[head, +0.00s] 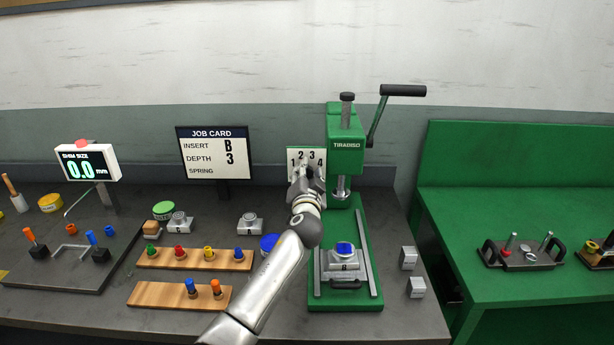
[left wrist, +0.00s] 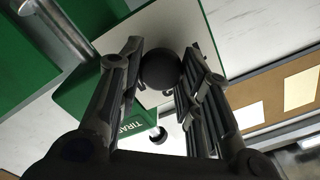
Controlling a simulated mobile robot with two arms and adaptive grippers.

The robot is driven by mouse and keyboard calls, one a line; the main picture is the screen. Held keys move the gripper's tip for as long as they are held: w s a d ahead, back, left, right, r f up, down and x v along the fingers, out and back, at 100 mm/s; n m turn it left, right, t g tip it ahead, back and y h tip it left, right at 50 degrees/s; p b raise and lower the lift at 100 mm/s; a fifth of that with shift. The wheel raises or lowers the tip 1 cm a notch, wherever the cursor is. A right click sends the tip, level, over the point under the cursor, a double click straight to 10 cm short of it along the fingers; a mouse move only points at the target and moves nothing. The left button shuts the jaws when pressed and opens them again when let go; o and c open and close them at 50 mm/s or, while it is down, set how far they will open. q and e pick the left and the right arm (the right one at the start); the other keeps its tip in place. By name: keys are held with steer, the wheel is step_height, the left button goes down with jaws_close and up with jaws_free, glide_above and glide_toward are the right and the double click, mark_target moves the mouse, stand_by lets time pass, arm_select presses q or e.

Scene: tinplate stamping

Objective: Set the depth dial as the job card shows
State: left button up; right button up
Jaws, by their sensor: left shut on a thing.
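The job card (head: 213,152) stands at the back and reads insert B, depth 3; nothing legible follows spring. The white depth dial plate (head: 306,154), numbered 1 to 4, is on the left side of the green TIRADISO press (head: 346,140). My left gripper (head: 307,178) is at the dial and covers its lower part. In the left wrist view, my left gripper (left wrist: 162,85) is shut on the round black dial knob (left wrist: 160,68). Which number the dial is set to is hidden. My right gripper is not in view.
An insert block marked B (head: 343,268) sits on the press base. A lever handle (head: 403,91) rises at the press's right. Wooden racks (head: 160,262) with coloured pegs lie left of my arm. A shim size display (head: 86,163) reads 0.0 mm. Two metal blocks (head: 409,257) lie right of the press.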

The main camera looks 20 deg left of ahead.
arm_select(q)
steer(key=shift+f+m+p, duration=0.2)
steer(key=shift+m+p, duration=0.65)
steer(key=shift+m, duration=3.95)
steer(key=shift+d, duration=0.1)
steer(key=o, duration=1)
steer(key=v, duration=1.2)
